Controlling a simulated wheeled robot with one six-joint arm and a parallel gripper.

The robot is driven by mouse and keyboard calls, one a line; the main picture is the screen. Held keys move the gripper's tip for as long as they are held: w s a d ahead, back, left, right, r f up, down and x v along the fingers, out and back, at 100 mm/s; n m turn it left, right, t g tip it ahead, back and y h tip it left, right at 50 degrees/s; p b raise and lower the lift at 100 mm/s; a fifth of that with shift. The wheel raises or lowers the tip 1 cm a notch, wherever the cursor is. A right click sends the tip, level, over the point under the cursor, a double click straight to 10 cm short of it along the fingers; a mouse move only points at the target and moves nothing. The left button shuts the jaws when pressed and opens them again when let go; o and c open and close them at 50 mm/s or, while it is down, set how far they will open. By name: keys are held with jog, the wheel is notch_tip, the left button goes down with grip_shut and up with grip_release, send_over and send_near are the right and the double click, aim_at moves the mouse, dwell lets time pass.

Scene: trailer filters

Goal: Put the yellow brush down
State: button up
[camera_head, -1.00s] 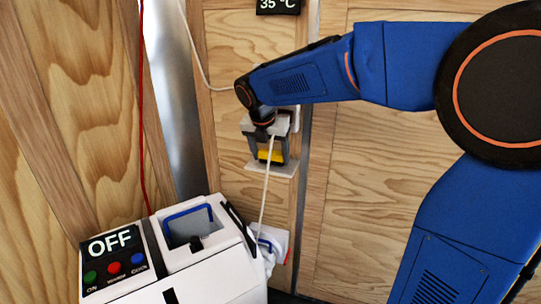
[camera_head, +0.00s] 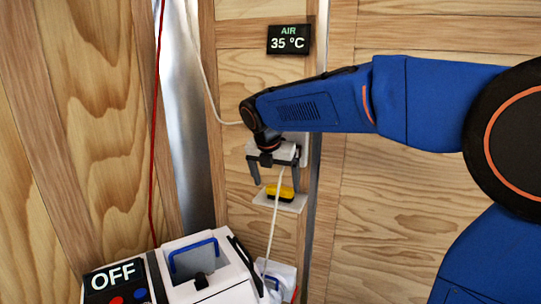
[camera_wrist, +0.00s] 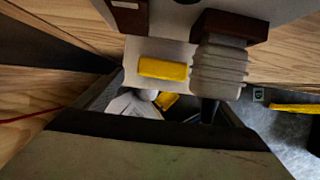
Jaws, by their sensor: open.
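The yellow brush (camera_head: 279,191) lies on a small white shelf (camera_head: 291,206) on the wooden wall. My gripper (camera_head: 275,182) is open above it, with one finger to each side and its tips near the brush's height. A gap shows between the fingers and the brush. A white cord crosses in front of the brush in the head view. In the wrist view, a yellow block that looks like the brush (camera_wrist: 162,69) lies on a pale surface. I cannot tell there how far it is from the fingers.
A white machine (camera_head: 215,293) with a blue-handled opening and an OFF panel (camera_head: 113,276) stands below on the left. A red cord (camera_head: 156,130) hangs at the left. A display (camera_head: 289,39) reads 35 °C. Another yellow thing (camera_wrist: 295,108) shows at the wrist view's right.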

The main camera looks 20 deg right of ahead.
jog(key=v, duration=1.3)
jog(key=s+d+f+m+y, duration=0.1)
jog(key=s+d+f+m, duration=0.2)
jog(key=s+f+m, duration=0.4)
jog(key=s+d+f+m+y, duration=0.1)
jog(key=s+d+f+m, duration=0.3)
jog(key=s+f+m, duration=0.4)
jog(key=s+d+f+m+t, duration=0.1)
jog(key=s+d+f+m, duration=0.3)
jog(key=s+f+m, duration=0.4)
jog(key=s+m, duration=0.5)
jog(key=shift+m+y, duration=0.4)
jog(key=shift+o, duration=0.3)
jog(key=shift+w+r, duration=0.1)
